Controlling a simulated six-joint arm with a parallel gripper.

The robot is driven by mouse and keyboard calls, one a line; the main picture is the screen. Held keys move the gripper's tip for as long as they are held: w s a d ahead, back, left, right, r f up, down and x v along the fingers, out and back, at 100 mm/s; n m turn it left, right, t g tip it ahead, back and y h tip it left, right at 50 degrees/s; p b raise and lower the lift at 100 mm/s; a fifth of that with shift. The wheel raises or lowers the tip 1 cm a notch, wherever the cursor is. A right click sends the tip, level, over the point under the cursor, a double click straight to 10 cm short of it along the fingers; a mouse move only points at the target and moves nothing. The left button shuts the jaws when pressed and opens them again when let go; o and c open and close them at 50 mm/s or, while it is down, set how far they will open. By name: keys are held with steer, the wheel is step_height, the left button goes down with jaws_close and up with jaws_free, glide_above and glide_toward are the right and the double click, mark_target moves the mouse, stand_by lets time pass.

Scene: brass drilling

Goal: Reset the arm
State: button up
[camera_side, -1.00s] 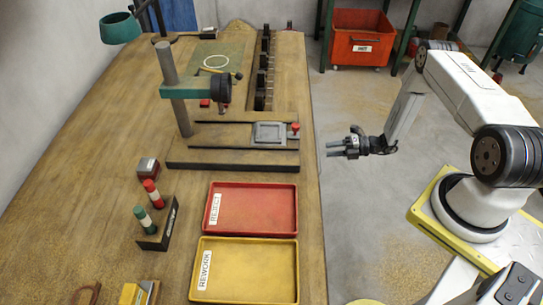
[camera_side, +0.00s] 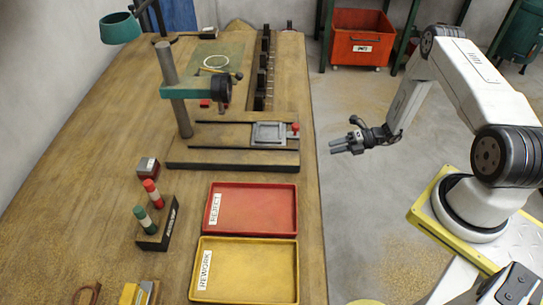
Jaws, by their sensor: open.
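My gripper (camera_side: 338,145) is at the end of my white arm, over the floor just right of the bench's right edge. Its fingers point left toward the bench, and it is open with nothing seen between the fingers. It is apart from the bench and everything on it. The drill stand (camera_side: 205,90) with its green arm is to the left on the bench. A small grey vise plate (camera_side: 269,133) lies on the stand's base, nearest my gripper.
A red REJECT tray (camera_side: 255,208) and a yellow REWORK tray (camera_side: 255,270) lie on the wooden bench (camera_side: 120,110). Red and green markers stand in a dark block (camera_side: 158,228). An orange bin (camera_side: 361,38) stands behind on the floor. The floor around my gripper is clear.

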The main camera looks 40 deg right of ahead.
steer(key=s+a+r+m+g+h, duration=0.3)
steer(key=a+r+m, duration=0.4)
steer(key=r+m, duration=0.5)
steer(key=s+a+r+m+g+h, duration=0.3)
steer(key=s+a+r+m+h, duration=0.3)
steer(key=r+m, duration=0.7)
steer(key=a+m+h, duration=0.1)
steer(key=m+h, duration=0.1)
steer(key=m, duration=0.3)
steer(key=shift+a+g+h, duration=0.3)
steer(key=shift+a, duration=0.1)
steer(key=shift+f, duration=0.1)
